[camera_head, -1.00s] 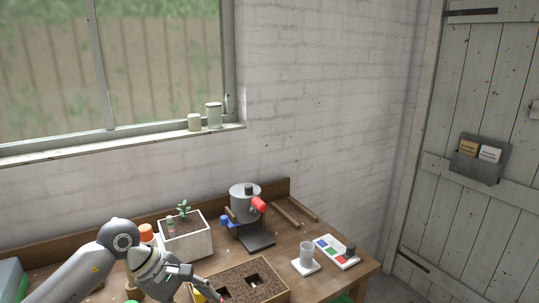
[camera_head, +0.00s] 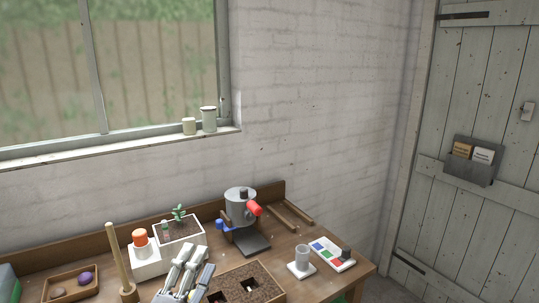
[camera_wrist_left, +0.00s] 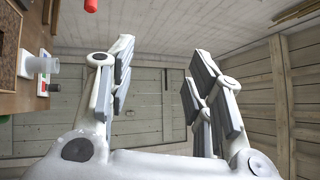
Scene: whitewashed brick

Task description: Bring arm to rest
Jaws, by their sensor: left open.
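My left gripper (camera_head: 183,272) shows at the bottom of the head view, in front of the soil tray and the white planter, with its fingers pointing up. In the left wrist view the gripper (camera_wrist_left: 157,85) has its two fingers wide apart with nothing between them. Behind the fingers that view shows grey plank walls, with the bench off to the left side. My right gripper is in neither view.
The wooden bench (camera_head: 338,277) holds a soil tray (camera_head: 263,279), a planter (camera_head: 196,241), a grey pot with a red handle (camera_head: 240,207), a clear cup (camera_head: 302,254), a colored card (camera_head: 327,249), a wooden stick (camera_head: 118,258) and a small box (camera_head: 52,291).

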